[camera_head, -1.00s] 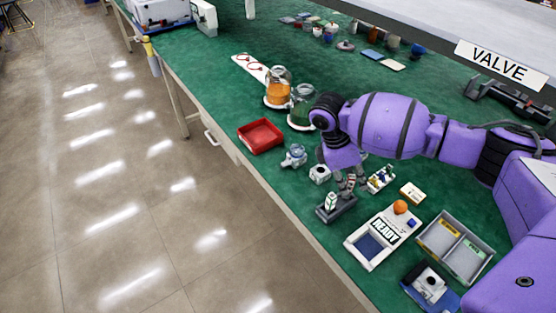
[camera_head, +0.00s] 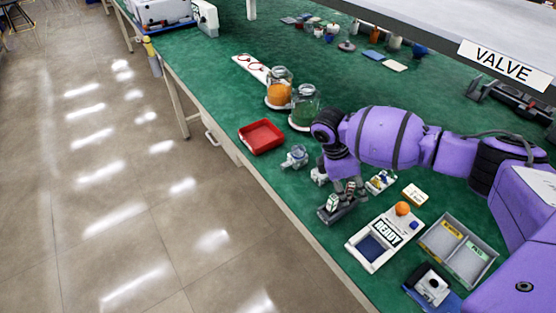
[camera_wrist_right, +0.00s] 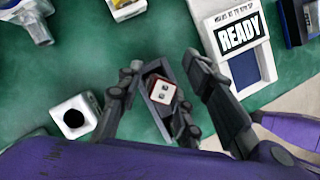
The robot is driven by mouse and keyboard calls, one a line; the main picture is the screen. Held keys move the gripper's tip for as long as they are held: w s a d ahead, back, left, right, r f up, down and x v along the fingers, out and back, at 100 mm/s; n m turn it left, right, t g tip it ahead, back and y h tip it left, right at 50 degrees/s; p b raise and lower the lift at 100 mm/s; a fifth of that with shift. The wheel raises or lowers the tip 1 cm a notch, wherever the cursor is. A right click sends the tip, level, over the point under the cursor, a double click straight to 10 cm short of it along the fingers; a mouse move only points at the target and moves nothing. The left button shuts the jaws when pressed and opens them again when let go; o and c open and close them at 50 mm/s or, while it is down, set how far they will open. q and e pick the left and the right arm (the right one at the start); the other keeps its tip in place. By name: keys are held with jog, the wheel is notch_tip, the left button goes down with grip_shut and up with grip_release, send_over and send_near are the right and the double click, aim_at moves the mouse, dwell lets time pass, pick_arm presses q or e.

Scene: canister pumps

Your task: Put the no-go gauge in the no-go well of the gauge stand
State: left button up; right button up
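The gauge stand (camera_head: 346,211) is a dark grey tray near the table's front edge; it also shows in the right wrist view (camera_wrist_right: 151,78). A block-shaped gauge with a white, dotted face and red sides (camera_wrist_right: 161,90) is over or in the stand, between my right fingers. A second small piece (camera_wrist_right: 184,121) with pale dots is just nearer the wrist. In the head view a white-and-green gauge (camera_head: 332,202) stands at the stand's left end. My right gripper (camera_wrist_right: 162,64) is open, with gaps beside the red-sided gauge. How deep the gauges sit is hidden. My left gripper is out of view.
A white READY device (camera_head: 372,248) is right of the stand. A white block with a round hole (camera_wrist_right: 75,118) is close to my right gripper's left finger. A red tray (camera_head: 262,136), glass jars (camera_head: 304,104) and a divided grey bin (camera_head: 456,247) stand around.

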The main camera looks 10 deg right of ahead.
jog(key=v, duration=1.2)
